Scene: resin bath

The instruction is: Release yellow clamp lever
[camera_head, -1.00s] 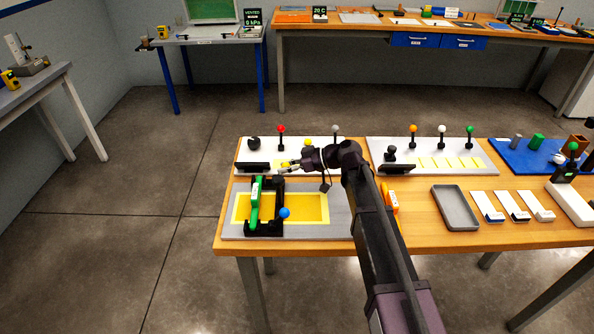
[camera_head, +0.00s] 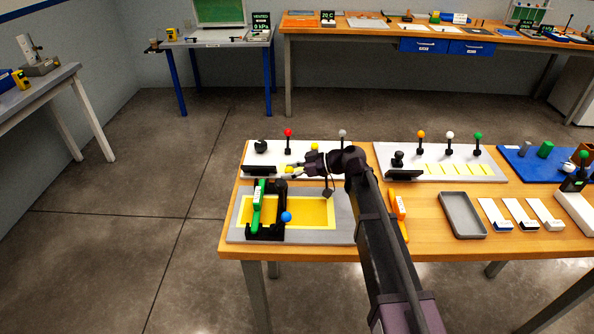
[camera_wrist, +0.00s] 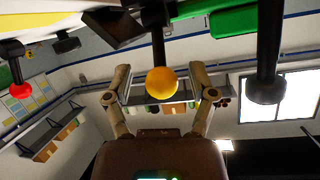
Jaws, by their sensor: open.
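The yellow clamp lever is a yellow ball knob on a dark stem. Its knob (camera_head: 315,146) shows on the white panel (camera_head: 330,150) in the head view, just beyond my gripper. In the wrist view the yellow knob (camera_wrist: 162,82) hangs from the top of the picture on its stem, between my open fingers. My gripper (camera_wrist: 161,90) has a finger on each side of the knob, with visible gaps. In the head view my gripper (camera_head: 287,171) points left over the panel, and its fingers are small. The lever's lower part is hidden there.
A red knob (camera_head: 288,132) and a grey knob (camera_head: 342,133) flank the yellow one. In front stands a black frame with a green bar (camera_head: 257,206) and a blue knob (camera_head: 286,217). An orange-handled tool (camera_head: 398,207) and grey tray (camera_head: 462,215) lie right.

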